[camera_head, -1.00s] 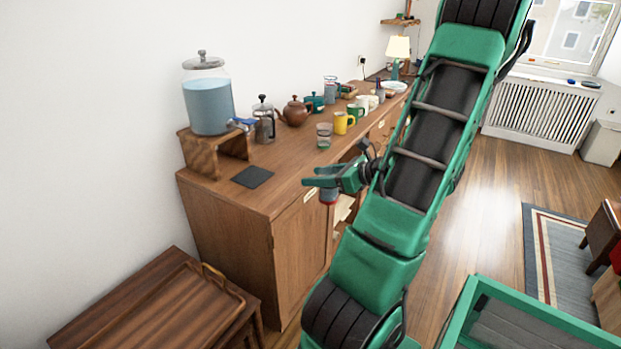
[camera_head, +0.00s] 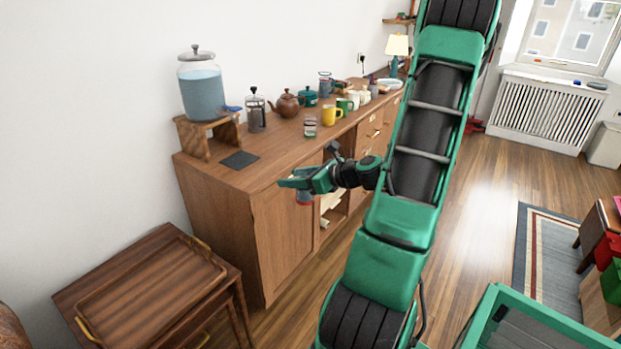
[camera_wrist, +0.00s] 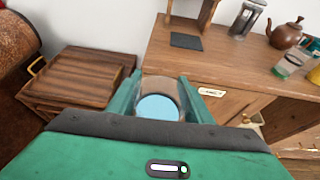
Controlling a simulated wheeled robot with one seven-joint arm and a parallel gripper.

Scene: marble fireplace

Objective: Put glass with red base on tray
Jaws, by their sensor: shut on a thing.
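My gripper (camera_head: 298,184) is shut on the glass with the red base (camera_head: 304,198), whose red bottom shows below the fingers in the head view. In the wrist view the glass (camera_wrist: 160,100) sits between the two fingers (camera_wrist: 161,98), seen from above with a light blue inside. It is held in the air in front of the sideboard. The brown wooden tray (camera_head: 152,285) with brass handles lies on a low wooden table at the lower left, to the left of my gripper. It also shows in the wrist view (camera_wrist: 75,80), and looks empty.
The sideboard (camera_head: 228,207) carries a water dispenser (camera_head: 203,95), a French press (camera_head: 256,112), a brown teapot (camera_head: 287,104), another glass (camera_head: 310,128), a yellow mug (camera_head: 330,115) and a dark mat (camera_head: 240,160). A rounded brown object (camera_wrist: 18,45) stands left of the low table (camera_head: 75,293).

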